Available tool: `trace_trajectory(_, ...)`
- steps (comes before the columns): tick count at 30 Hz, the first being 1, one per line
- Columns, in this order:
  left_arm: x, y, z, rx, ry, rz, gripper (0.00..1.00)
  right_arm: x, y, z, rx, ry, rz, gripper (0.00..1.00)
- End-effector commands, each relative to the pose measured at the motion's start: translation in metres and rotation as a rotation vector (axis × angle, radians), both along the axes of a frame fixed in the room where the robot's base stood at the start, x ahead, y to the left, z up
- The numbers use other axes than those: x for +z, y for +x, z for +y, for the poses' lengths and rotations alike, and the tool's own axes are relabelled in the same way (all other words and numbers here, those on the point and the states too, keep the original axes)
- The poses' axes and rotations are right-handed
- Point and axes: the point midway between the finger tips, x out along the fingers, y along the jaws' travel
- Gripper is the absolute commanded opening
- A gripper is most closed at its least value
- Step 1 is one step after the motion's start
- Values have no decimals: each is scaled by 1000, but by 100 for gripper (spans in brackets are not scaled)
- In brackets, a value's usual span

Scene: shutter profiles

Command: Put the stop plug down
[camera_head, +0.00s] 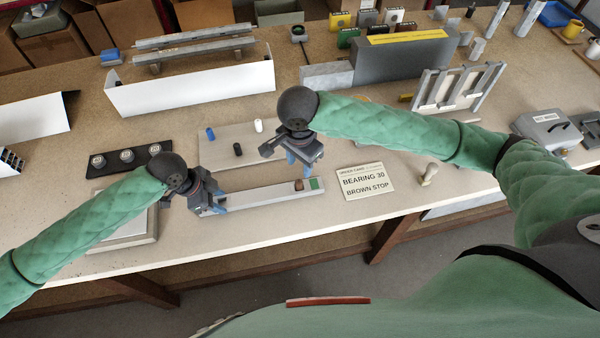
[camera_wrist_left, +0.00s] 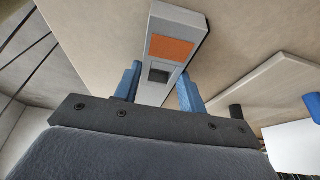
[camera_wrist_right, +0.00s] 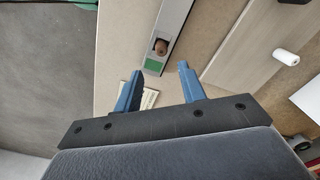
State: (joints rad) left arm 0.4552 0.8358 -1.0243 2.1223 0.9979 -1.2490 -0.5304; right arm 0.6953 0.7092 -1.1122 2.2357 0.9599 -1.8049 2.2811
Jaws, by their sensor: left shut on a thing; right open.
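The brown stop plug (camera_head: 299,185) sits at the right end of the pale grey profile (camera_head: 255,196), beside a green patch (camera_head: 314,183). In the right wrist view the plug (camera_wrist_right: 161,47) shows in a square opening of the profile (camera_wrist_right: 174,15); how deep it sits I cannot tell. My left gripper (camera_head: 214,203) is shut on the profile's left end, near an orange patch (camera_wrist_left: 172,48) and an empty-looking square opening (camera_wrist_left: 159,72). My right gripper (camera_head: 298,162) is open and empty, above and behind the plug, apart from it.
Blue (camera_head: 210,133), black (camera_head: 237,149) and white (camera_head: 258,126) plugs stand on a pale board (camera_head: 225,165) behind the profile. A card (camera_head: 366,182) reads "BEARING 30 BROWN STOP". A stamp-like object (camera_head: 429,174) stands right of it. A white-fronted rack (camera_head: 190,92) is further back.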

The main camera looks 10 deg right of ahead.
Motion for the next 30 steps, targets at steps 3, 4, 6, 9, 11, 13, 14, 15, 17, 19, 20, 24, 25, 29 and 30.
trace_trajectory(3,-9,-4,2,0,8,13,9,13,0,1,0,2,-2,40)
trace_trajectory(4,-9,-4,2,0,9,13,8,16,0,1,0,2,-2,40)
trace_trajectory(6,-9,-5,2,0,9,13,9,21,0,0,0,2,-2,40)
trace_trajectory(9,-8,-5,2,-1,8,13,9,24,0,0,-1,1,-2,40)
trace_trajectory(11,-8,-5,2,-1,8,13,9,25,0,0,-1,1,-2,40)
trace_trajectory(13,-7,-5,2,-1,8,13,9,25,0,0,-1,1,-2,40)
trace_trajectory(14,-7,-4,2,-1,8,13,9,26,0,0,-1,1,-2,40)
trace_trajectory(15,-7,-4,2,-1,7,13,9,26,0,0,-1,1,-2,40)
trace_trajectory(17,-7,-4,1,-1,7,13,9,26,0,0,-1,2,-2,40)
trace_trajectory(19,-6,-4,1,-1,7,11,9,26,0,0,-1,2,-2,40)
trace_trajectory(20,-6,-4,1,-1,7,11,9,26,0,0,0,2,-2,40)
trace_trajectory(24,-5,-4,1,-1,6,9,66,26,0,0,0,2,-2,40)
trace_trajectory(25,-5,-3,1,-2,5,9,66,26,0,0,0,2,-2,40)
trace_trajectory(29,-4,-3,1,-1,4,7,66,26,1,0,0,2,-2,40)
trace_trajectory(30,-3,-3,1,-1,4,7,66,26,1,0,0,2,-2,40)
